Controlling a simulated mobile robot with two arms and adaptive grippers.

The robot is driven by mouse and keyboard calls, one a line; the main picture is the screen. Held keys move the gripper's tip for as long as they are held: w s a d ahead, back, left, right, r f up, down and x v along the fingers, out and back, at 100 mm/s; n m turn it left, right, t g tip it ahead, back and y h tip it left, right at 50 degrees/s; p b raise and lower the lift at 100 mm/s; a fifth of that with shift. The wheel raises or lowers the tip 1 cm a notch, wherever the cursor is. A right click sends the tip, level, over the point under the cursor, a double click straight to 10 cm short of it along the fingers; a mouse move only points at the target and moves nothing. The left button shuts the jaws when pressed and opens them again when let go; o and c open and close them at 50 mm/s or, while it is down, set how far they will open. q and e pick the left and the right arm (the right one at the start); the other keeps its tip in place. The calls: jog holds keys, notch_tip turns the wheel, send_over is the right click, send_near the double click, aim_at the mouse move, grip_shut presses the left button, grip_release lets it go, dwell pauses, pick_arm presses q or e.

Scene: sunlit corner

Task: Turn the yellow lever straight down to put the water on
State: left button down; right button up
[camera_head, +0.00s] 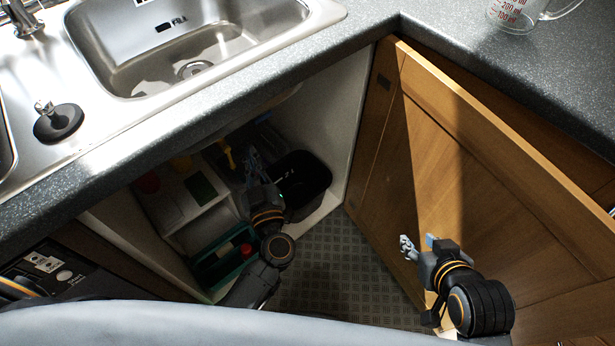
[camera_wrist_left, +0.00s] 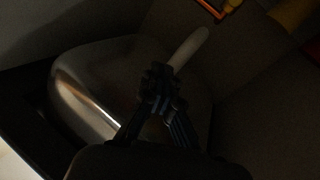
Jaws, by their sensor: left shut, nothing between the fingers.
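The yellow lever (camera_head: 229,158) shows small inside the open sink cupboard, below the counter edge; I cannot tell its exact angle. My left gripper (camera_head: 251,157) reaches into the cupboard just right of the lever, apart from it as far as I can see. In the dark left wrist view the fingers (camera_wrist_left: 160,78) are shut and empty, in front of a shiny rounded metal body with a pale rod. Yellow-orange parts (camera_wrist_left: 232,5) show at that view's top edge. My right gripper (camera_head: 408,247) is in front of the cupboard door; its finger opening is unclear.
The open wooden door (camera_head: 470,190) stands on the right. A black bin (camera_head: 304,184) is just right of my left gripper. A green caddy (camera_head: 215,268) and a white shelf unit (camera_head: 183,207) stand left. The counter and sink (camera_head: 190,40) overhang the cupboard.

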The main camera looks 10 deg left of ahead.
pick_arm(q)
jog(key=s+d+m+g+h+b, duration=0.1)
jog(key=s+d+m+h, duration=0.3)
jog(key=d+m+h, duration=0.7)
jog(key=shift+d+r+m+g+h, duration=0.45)
jog(key=shift+d+h, duration=0.65)
jog(key=shift+h, duration=1.3)
jog(key=shift+f, duration=0.1)
